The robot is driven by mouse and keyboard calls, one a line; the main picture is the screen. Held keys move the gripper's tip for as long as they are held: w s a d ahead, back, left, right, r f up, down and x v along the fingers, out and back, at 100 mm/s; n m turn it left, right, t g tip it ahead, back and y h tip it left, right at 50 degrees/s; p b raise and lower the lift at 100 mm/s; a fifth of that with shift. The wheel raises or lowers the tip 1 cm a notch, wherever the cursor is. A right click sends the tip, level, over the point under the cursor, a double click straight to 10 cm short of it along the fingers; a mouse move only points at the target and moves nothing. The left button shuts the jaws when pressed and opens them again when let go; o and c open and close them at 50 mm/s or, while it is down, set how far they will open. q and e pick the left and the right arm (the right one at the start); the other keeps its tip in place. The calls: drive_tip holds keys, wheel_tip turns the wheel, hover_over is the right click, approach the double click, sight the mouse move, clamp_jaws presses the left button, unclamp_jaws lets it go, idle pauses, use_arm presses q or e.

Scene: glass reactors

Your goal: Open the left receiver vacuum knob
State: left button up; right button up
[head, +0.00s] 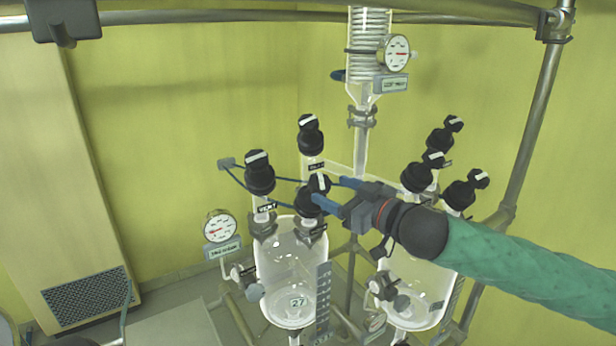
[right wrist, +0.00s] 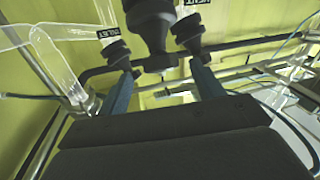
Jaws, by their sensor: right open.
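The left glass receiver (head: 292,268), tagged 27, carries three black knobs with white bars. The front knob (head: 309,203) has a label below it that I cannot read, so I cannot confirm that it is the vacuum one. The VENT knob (head: 260,178) is to its left and another knob (head: 311,138) stands behind. My right gripper (head: 334,194) is open, its blue fingers at the front knob. In the right wrist view, a dark knob (right wrist: 152,28) lies between the lines of the open fingers; contact is unclear. My left gripper is not in view.
A right receiver (head: 428,290) with several black knobs stands close under my right arm. A coil condenser (head: 368,45) with a gauge (head: 397,53) rises behind. A second gauge (head: 220,227) is left of the left receiver. Metal frame bars (head: 535,120) enclose the glassware.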

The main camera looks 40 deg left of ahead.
sight(315, 182)
drive_tip(key=shift+a+r+p, duration=0.35)
drive_tip(key=a, duration=0.1)
drive_tip(key=a+p, duration=0.1)
drive_tip(key=a, duration=0.1)
drive_tip(key=w+a+p, duration=0.1)
drive_tip(key=a, duration=0.1)
drive_tip(key=shift+a+f, duration=0.1)
drive_tip(key=shift+f, duration=0.2)
drive_tip(key=shift+a+p, duration=0.2)
drive_tip(key=shift+p, duration=0.1)
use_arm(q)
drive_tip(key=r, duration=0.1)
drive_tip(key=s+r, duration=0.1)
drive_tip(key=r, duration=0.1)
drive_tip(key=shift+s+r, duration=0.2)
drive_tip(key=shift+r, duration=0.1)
use_arm(e)
drive_tip(key=shift+d, duration=0.15)
drive_tip(key=shift+w, duration=0.1)
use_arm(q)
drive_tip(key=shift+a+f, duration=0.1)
use_arm(e)
drive_tip(key=shift+a, duration=0.25)
drive_tip(key=c, duration=1)
